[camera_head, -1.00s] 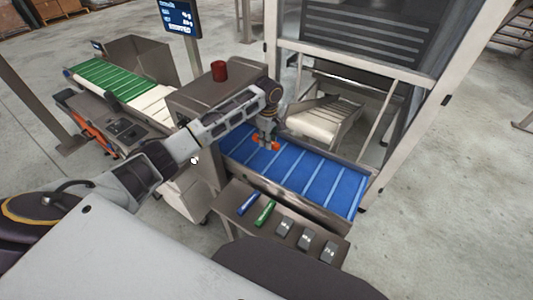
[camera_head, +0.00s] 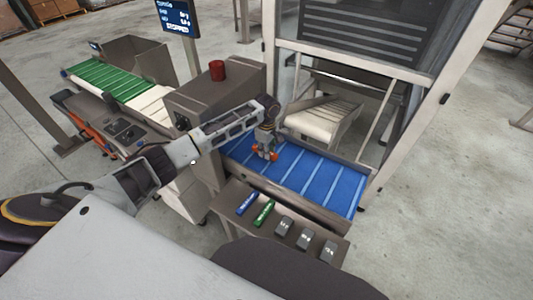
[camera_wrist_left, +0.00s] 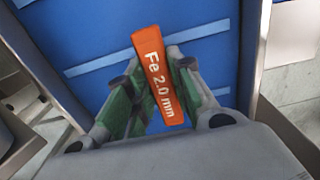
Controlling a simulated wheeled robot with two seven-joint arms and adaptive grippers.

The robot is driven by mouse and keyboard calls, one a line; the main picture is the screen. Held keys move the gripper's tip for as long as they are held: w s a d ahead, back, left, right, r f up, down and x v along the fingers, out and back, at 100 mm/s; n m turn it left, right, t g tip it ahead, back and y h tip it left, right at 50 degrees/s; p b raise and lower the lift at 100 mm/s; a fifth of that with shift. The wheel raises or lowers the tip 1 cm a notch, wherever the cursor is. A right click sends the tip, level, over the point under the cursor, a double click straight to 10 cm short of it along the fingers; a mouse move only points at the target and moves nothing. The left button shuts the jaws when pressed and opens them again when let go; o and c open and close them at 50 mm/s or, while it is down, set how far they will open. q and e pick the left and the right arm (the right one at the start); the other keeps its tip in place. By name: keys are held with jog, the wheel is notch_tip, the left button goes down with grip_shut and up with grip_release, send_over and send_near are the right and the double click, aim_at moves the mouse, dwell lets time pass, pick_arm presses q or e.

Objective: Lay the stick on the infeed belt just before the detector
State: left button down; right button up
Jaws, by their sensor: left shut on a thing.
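My left gripper (camera_head: 265,153) is over the blue infeed belt (camera_head: 319,185), near its left end beside the grey detector housing (camera_head: 205,92). It is shut on an orange stick (camera_wrist_left: 158,78), marked "Fe 2.0 mm" in the left wrist view. The stick lies between the green-sided fingers (camera_wrist_left: 155,95) with blue belt behind it. I cannot tell whether the stick touches the belt. My right gripper is not in view.
A shelf (camera_head: 228,200) in front of the belt holds a blue stick (camera_head: 247,204), a green stick (camera_head: 264,213) and grey weights (camera_head: 305,239). A red beacon (camera_head: 217,70) tops the detector. A green belt (camera_head: 108,79) runs beyond it. A framed guard (camera_head: 355,68) stands behind.

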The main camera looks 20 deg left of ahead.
pick_arm(q)
jog(key=shift+f, duration=0.7)
jog(key=shift+f, duration=0.1)
jog(key=c, duration=1.3)
grip_release()
jog(key=shift+o, duration=0.2)
notch_tip(320, 180, up, 11)
jog(key=shift+f+p, duration=0.2)
jog(key=shift+p, duration=0.1)
jog(key=shift+r, duration=0.8)
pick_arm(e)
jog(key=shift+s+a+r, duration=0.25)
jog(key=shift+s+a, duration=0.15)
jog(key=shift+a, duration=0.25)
